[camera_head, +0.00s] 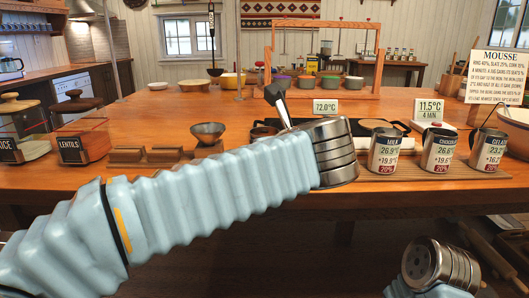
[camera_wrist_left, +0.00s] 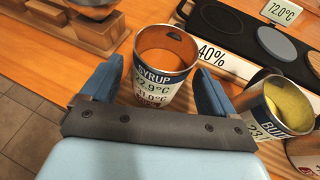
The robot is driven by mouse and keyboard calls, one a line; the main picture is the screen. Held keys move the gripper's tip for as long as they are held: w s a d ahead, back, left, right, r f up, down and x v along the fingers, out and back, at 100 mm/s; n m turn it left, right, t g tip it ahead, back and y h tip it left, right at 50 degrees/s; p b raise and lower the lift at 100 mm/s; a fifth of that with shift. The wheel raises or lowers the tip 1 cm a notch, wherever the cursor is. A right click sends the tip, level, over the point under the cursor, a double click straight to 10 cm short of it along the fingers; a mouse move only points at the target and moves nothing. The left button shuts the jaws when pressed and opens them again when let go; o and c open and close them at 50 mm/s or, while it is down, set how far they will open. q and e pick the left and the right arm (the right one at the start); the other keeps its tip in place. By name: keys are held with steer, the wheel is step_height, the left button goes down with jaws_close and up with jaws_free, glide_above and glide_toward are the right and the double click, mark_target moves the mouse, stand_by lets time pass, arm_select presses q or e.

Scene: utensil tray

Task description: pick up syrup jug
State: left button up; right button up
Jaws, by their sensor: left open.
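The syrup jug (camera_wrist_left: 160,82) is a metal cup with a white and dark label reading SYRUP and an amber inside. In the left wrist view it stands upright on the wooden table, between the two blue fingers of my left gripper (camera_wrist_left: 157,72). The fingers are open on either side of it; I cannot tell whether either one touches it. My right wrist is at the lower right of the head view, with no fingers visible.
A jug with yellow contents (camera_wrist_left: 288,105) stands right of the syrup jug. The milk jug (camera_head: 384,152) and two other labelled jugs stand at the table's right. A dark hot plate (camera_wrist_left: 230,25) lies behind. A bowl (camera_head: 208,132) and wooden blocks are on the left.

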arm_select(q)
steer(key=x, duration=0.2)
steer(key=shift+w+a+f, duration=0.15)
steer(key=shift+w+f, duration=0.05)
steer(key=shift+w, duration=0.05)
steer(key=c, duration=1.2)
steer(key=shift+r, duration=0.1)
